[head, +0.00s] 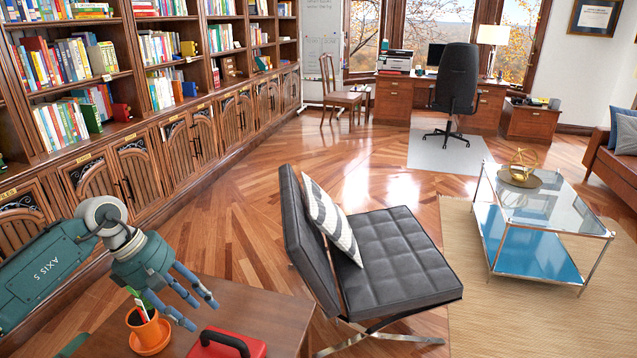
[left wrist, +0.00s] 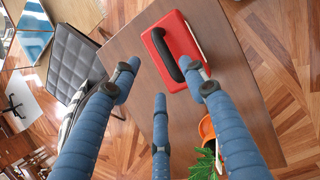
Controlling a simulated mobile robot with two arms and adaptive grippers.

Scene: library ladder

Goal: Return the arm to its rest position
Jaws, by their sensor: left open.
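My left gripper (head: 190,300) comes in from the left in the head view, with blue segmented fingers spread apart and empty. It hangs above the small wooden table (head: 262,308), near an orange pot (head: 150,331) with a green plant. In the left wrist view the open fingers (left wrist: 160,100) reach over the tabletop (left wrist: 125,40). A red box with a black handle (left wrist: 181,40) lies on the table beyond them, and none of the fingers is seen gripping it. My right gripper is not in view.
The red box also shows at the head view's bottom edge (head: 228,343). A black leather chair (head: 385,262) with a striped cushion stands right of the table. Bookshelves with cabinets (head: 130,165) line the left wall. A glass coffee table (head: 540,205) stands at right. Wooden floor is clear behind the chair.

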